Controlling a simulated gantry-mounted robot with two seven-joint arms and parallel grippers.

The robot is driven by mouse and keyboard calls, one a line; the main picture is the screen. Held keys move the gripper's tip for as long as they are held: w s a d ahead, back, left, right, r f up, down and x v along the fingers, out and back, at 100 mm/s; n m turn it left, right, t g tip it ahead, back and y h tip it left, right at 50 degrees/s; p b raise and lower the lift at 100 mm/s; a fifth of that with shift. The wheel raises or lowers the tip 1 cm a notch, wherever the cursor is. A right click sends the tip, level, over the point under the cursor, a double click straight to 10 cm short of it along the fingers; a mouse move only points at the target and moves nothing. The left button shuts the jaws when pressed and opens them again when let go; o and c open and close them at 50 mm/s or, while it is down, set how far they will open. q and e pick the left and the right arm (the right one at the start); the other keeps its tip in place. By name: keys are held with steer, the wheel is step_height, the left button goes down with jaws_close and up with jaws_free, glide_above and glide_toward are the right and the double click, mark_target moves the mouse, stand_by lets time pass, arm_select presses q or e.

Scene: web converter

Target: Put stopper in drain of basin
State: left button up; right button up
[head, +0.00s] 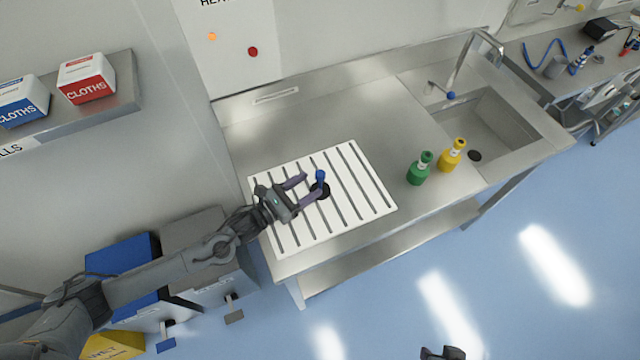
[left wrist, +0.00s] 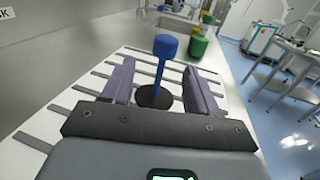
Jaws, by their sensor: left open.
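The stopper has a blue knob and stem (head: 320,177) on a black round base and stands upright on the white slatted board (head: 362,182). My left gripper (head: 303,188) is open, with a purple finger on either side of the stopper. In the left wrist view the stopper (left wrist: 164,60) stands between and slightly beyond the open fingers (left wrist: 158,90); I cannot tell if they touch it. My right gripper (head: 442,352) shows only partly at the bottom edge.
A green bottle (head: 419,170) and a yellow bottle (head: 452,156) stand on the counter between the board and the basin. A tap (head: 465,62) rises behind the basin. A shelf (head: 120,90) with cloth boxes is on the left wall. The counter behind the board is clear.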

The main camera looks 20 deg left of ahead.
mark_target(320, 178)
arm_select(q)
steer(key=x, duration=0.5)
steer(key=shift+s+d, duration=0.1)
steer(key=shift+d, duration=0.05)
jaws_close()
steer(key=shift+r, duration=0.15)
